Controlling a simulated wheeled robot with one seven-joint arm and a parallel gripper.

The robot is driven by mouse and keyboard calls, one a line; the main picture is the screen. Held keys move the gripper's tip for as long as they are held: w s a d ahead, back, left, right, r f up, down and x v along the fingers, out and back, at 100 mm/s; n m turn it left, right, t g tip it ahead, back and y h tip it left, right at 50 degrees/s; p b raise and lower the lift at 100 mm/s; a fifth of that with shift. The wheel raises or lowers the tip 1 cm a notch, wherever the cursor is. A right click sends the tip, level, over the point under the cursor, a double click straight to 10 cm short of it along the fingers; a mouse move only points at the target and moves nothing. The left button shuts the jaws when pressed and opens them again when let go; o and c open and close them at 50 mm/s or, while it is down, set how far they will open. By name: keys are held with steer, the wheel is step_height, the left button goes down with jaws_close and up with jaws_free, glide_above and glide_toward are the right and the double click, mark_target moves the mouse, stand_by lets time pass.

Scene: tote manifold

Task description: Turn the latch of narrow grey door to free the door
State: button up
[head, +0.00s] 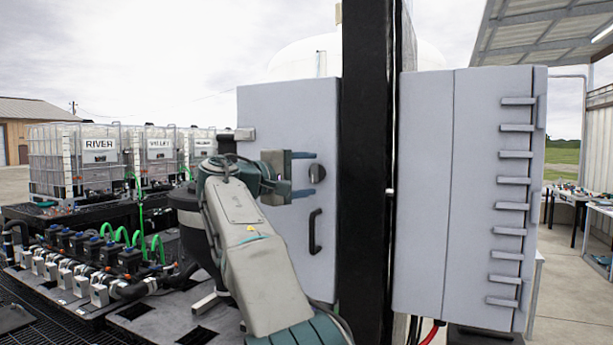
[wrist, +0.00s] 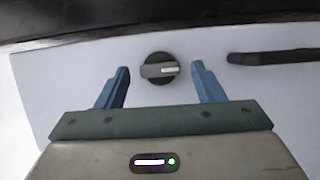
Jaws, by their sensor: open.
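The narrow grey door (head: 280,115) stands closed-looking behind my arm, left of a black post. Its round dark latch (head: 317,173) sits near the door's right edge, above a black handle (head: 315,231). In the wrist view the latch (wrist: 158,69) has a grey bar with a white mark, lying about level in that picture. My gripper (head: 314,174) is open, with blue fingers pointing toward the latch. In the wrist view my gripper (wrist: 162,80) has one finger on each side of the latch, apart from it. How far the fingertips are from the door is hard to tell.
The black post (head: 366,150) stands just right of the door. A wide grey cabinet (head: 425,180) with several ledges is right of the post. White caged tanks (head: 85,165) and black pipework stand at the left. The black handle (wrist: 275,56) lies right of the fingers in the wrist view.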

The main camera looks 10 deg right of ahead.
steer(key=b+v, duration=0.2)
steer(key=v, duration=1.1)
steer(key=shift+s, duration=0.15)
steer(key=shift+a, duration=0.1)
steer(key=s+d+f+g+y, duration=0.2)
steer(key=d+f+y, duration=0.2)
steer(key=d+f, duration=0.45)
steer(key=s+d+f+g+y, duration=0.1)
steer(key=s+d+f+y, duration=0.25)
steer(key=d+f, duration=0.45)
steer(key=s+a+f+m+g+y, duration=0.1)
steer(key=s+a+f+m+y, duration=0.1)
steer(key=s+f, duration=1)
steer(key=s+a+f+m+g+y, duration=0.1)
steer(key=s+f+m+y, duration=0.3)
steer(key=s+f, duration=0.9)
steer(key=shift+a+f+g+y, duration=0.45)
steer(key=shift+f+y, duration=0.25)
steer(key=shift+y, duration=0.25)
steer(key=shift+w, duration=0.1)
